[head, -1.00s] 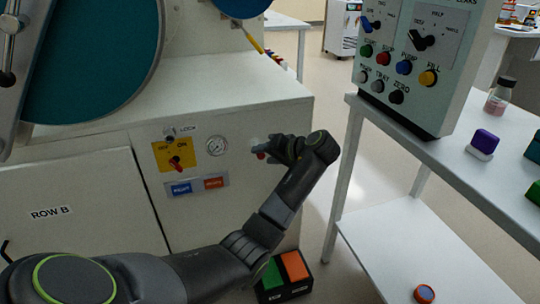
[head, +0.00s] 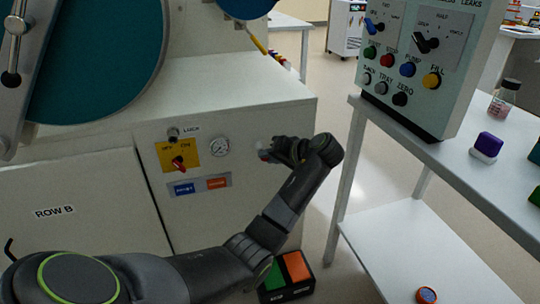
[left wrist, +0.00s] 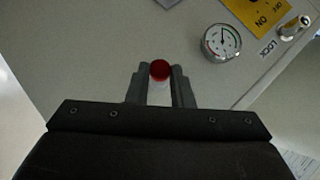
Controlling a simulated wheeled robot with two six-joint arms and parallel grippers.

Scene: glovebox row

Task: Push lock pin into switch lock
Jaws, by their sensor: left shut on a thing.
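My left gripper (head: 274,151) is shut on the lock pin. In the left wrist view, the pin's red end (left wrist: 160,70) shows between the two grey fingers (left wrist: 160,86), with a pale part below it. In the head view the pin (head: 263,154) is small and partly hidden by the fingers. The switch lock is a metal barrel (head: 173,132) marked LOCK, above a yellow plate (head: 190,155) with a red switch (head: 178,163). The barrel also shows in the left wrist view (left wrist: 290,30), at upper right. The gripper is right of the lock, apart from it. My right gripper is out of view.
A round gauge (head: 219,147) sits on the panel between the lock and my left gripper. A control box (head: 425,70) stands on a white table (head: 455,160) at right. A green and orange pedal (head: 290,272) is on the floor.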

